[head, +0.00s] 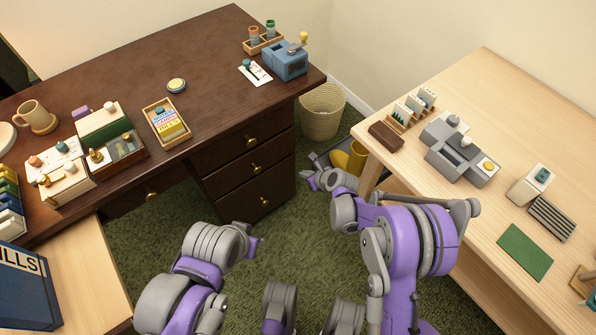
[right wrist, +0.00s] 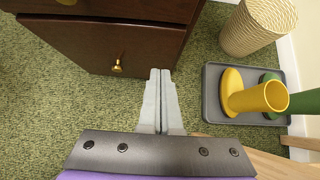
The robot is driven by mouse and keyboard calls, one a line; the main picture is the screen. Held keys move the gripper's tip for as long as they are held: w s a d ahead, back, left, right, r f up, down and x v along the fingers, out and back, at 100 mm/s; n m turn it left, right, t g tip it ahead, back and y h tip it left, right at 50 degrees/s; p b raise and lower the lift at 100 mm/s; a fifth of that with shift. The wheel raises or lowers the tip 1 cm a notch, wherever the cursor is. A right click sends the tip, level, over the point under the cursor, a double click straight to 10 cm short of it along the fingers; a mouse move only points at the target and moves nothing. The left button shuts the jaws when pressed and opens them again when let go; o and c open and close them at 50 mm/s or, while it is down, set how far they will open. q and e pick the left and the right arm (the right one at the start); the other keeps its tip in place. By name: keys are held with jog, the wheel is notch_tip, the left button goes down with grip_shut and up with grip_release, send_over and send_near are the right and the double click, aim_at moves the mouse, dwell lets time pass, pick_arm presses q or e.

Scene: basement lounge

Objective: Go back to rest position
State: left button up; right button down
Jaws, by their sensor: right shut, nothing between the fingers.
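My right gripper (head: 308,176) is out over the floor gap between the dark desk (head: 185,45) and the light wood table (head: 480,80). In the right wrist view its two grey fingers (right wrist: 160,74) are together with nothing between them. They point at the desk's drawer front, above the green carpet, and touch nothing that I can see. My left arm (head: 215,243) is bent low in front of the desk, over the carpet. Its fingers do not show.
A wicker basket (head: 323,112) and a grey tray (right wrist: 213,105) with yellow boots (right wrist: 255,96) stand on the floor near my right gripper. Small items line both tabletops. A lower light wood surface (head: 90,275) is at left. Carpet (head: 275,225) between the furniture is clear.

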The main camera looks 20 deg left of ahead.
pick_arm(q)
jog(key=shift+r, duration=0.1)
pick_arm(e)
jog(key=shift+s+d+r, duration=0.25)
jog(key=shift+d+r, duration=0.15)
